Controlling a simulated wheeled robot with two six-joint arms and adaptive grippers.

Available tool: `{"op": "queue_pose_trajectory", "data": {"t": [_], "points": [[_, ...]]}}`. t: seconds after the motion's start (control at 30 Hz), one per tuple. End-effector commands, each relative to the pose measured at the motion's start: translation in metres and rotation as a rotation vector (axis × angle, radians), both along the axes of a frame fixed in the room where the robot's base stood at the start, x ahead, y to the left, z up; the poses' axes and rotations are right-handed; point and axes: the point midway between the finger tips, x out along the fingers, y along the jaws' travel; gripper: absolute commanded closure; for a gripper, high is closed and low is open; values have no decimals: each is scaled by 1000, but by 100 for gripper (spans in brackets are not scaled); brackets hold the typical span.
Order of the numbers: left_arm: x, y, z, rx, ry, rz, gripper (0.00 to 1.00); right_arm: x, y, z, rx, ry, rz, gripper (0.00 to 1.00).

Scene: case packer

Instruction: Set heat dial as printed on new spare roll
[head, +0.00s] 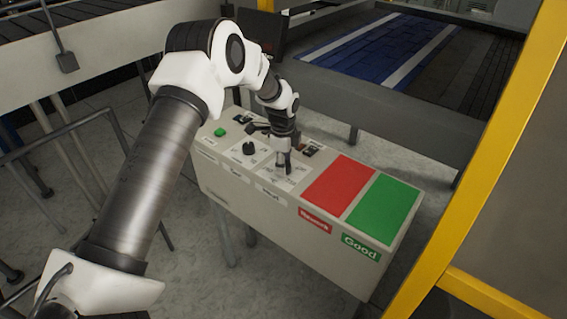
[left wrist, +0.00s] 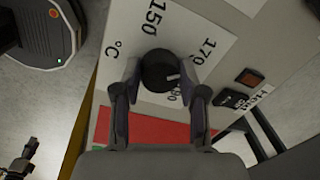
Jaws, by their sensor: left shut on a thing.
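The heat dial (left wrist: 158,70) is a black round knob on a white scale plate (left wrist: 187,25) marked °C, 150 and 170, with another number partly hidden below. Its white mark points to the right and slightly down in the left wrist view, between 170 and the partly hidden number. My left gripper (left wrist: 160,82) is shut on this knob, one finger on each side; in the head view it (head: 284,168) points down at the panel and hides the knob. What seems to be my right gripper (left wrist: 22,160) hangs away from the panel, small and dark. I see no spare roll.
The control box (head: 240,190) also carries a green button (head: 220,132), another black knob (head: 249,149), a red Rework pad (head: 338,190) and a green Good pad (head: 382,208). A yellow frame post (head: 490,140) stands at right. A conveyor (head: 400,50) lies behind.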

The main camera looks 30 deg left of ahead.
Motion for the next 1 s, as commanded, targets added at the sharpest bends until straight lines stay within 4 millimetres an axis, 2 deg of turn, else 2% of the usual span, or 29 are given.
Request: {"op": "queue_pose_trajectory", "data": {"t": [0.37,1.0], "points": [[-4,-1,-4,-2,12,140,93,0,0,5,0,0,0,53],[-5,-3,-5,-1,16,721,93,0,0,22,0,0,0,53]]}}
